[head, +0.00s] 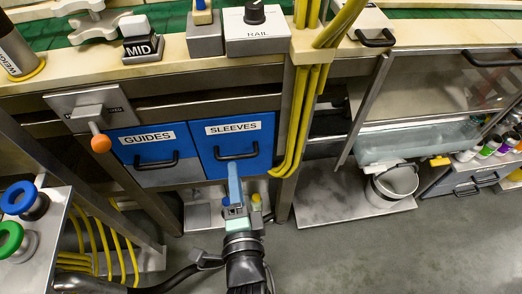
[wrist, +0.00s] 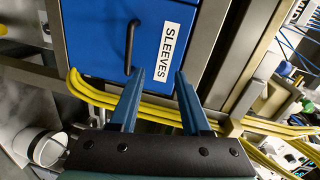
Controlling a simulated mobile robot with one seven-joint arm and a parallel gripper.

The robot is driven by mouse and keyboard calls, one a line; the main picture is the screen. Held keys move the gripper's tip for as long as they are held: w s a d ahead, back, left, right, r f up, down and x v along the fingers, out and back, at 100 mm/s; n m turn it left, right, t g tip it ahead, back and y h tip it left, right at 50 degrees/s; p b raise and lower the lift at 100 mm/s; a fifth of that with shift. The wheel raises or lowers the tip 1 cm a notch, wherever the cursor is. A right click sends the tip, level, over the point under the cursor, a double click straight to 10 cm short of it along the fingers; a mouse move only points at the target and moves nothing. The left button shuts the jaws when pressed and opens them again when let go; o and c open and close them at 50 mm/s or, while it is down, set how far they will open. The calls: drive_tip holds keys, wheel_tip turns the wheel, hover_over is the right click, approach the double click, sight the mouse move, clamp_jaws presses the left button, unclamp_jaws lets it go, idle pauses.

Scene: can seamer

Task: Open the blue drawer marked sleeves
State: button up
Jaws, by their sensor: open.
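The blue drawer marked SLEEVES (head: 234,142) is under the bench, right of the blue GUIDES drawer, and looks shut. Its black bar handle (head: 237,153) is below the label. In the wrist view the sleeves drawer (wrist: 88,38) shows turned on its side, with the handle (wrist: 131,46) beside the label. My gripper (head: 234,172) is in front of the lower part of this drawer, just below the handle in the head view. In the wrist view its two blue fingers (wrist: 158,83) are apart with nothing between them. The handle lies beyond the left fingertip, and I see no contact.
The GUIDES drawer (head: 155,150) is directly left. An orange-knobbed lever (head: 100,143) juts out at its upper left. Yellow cables (head: 303,115) run down right of the sleeves drawer. A white bucket (head: 392,184) stands at right. Grey floor (head: 340,250) is open at lower right.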

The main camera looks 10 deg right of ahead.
drive_tip(key=m, duration=0.1)
approach(238, 158)
drive_tip(key=shift+g, duration=0.4)
drive_tip(key=x, duration=0.3)
drive_tip(key=b+x, duration=0.1)
drive_tip(key=x, duration=0.6)
drive_tip(key=shift+w+r+b, duration=0.2)
drive_tip(key=shift+w+b, duration=0.1)
drive_tip(key=shift+w, duration=0.05)
clamp_jaws()
idle(0.5)
